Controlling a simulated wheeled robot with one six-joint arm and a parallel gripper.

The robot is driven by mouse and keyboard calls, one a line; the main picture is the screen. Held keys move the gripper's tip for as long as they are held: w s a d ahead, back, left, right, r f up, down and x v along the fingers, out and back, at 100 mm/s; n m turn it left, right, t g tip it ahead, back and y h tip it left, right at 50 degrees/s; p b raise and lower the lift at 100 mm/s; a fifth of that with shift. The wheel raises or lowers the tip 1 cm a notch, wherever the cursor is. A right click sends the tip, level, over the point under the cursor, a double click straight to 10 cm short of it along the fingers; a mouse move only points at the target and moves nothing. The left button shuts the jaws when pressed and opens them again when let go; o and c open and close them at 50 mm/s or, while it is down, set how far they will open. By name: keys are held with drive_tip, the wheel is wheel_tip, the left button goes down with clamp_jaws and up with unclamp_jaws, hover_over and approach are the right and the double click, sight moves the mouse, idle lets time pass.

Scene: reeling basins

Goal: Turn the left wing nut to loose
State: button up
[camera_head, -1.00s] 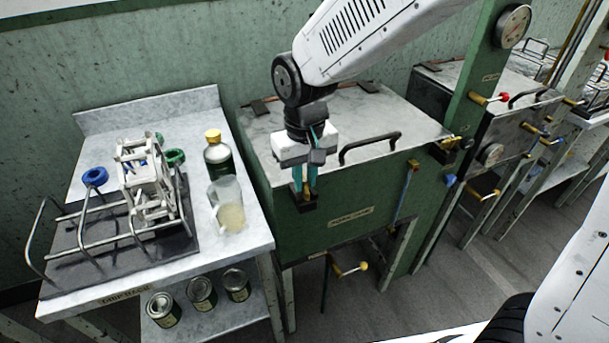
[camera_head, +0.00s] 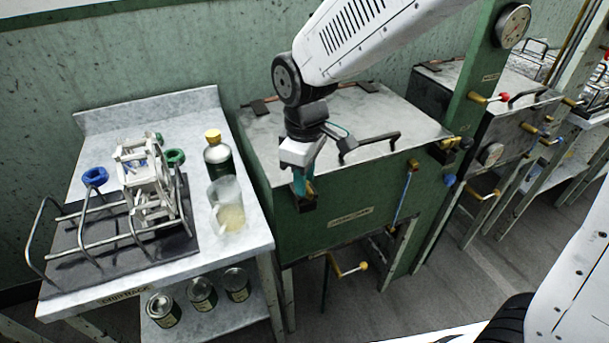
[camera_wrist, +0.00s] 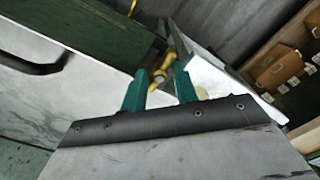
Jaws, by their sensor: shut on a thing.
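The left wing nut (camera_wrist: 161,73) is brass-yellow and sits at the front left corner of the green basin (camera_head: 345,222) with the grey lid. My gripper (camera_head: 304,190) points down at that corner, its teal fingers shut on the wing nut. In the wrist view the two teal fingers (camera_wrist: 160,88) stand on either side of it. The fingers hide most of the nut in the head view.
A black lid handle (camera_head: 370,146) stands close to the right of my gripper. A table at the left (camera_head: 85,303) holds a rack, a yellow-capped bottle (camera_head: 217,155) and a jug (camera_head: 229,205). A yellow-knobbed lever (camera_head: 350,269) sticks out below the basin.

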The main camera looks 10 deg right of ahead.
idle(0.3)
drive_tip(key=o, duration=1)
drive_tip(key=shift+c, duration=0.2)
wheel_tip(320, 180, up, 8)
drive_tip(key=shift+f, duration=0.1)
